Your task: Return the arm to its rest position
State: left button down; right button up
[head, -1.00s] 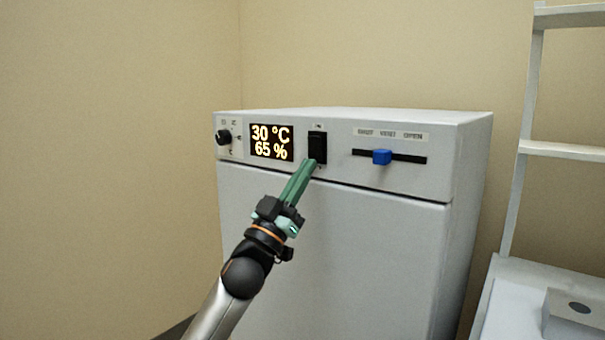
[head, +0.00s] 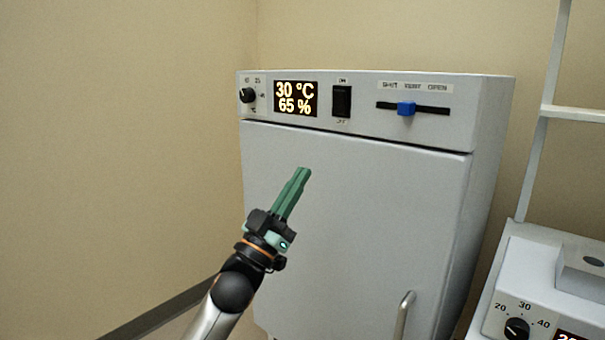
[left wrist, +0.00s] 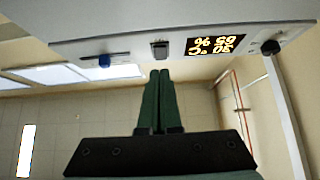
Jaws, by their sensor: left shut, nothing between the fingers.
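My left gripper (head: 303,175) is shut and empty, its green fingers together in front of the cabinet's white door. It is below the black rocker switch (head: 341,101) and apart from it. In the left wrist view the shut fingers (left wrist: 160,76) point toward the panel, with the switch (left wrist: 160,50) just beyond the tips. The white cabinet (head: 350,200) has a display (head: 297,98) reading 30 °C and 65 %. My right gripper is not in view.
A black knob (head: 247,95) is at the panel's left. A blue slider (head: 406,109) sits near the middle of its slot. A door handle (head: 404,315) is low on the door. Another unit with a dial (head: 517,328) stands at right. Open space lies left of the cabinet.

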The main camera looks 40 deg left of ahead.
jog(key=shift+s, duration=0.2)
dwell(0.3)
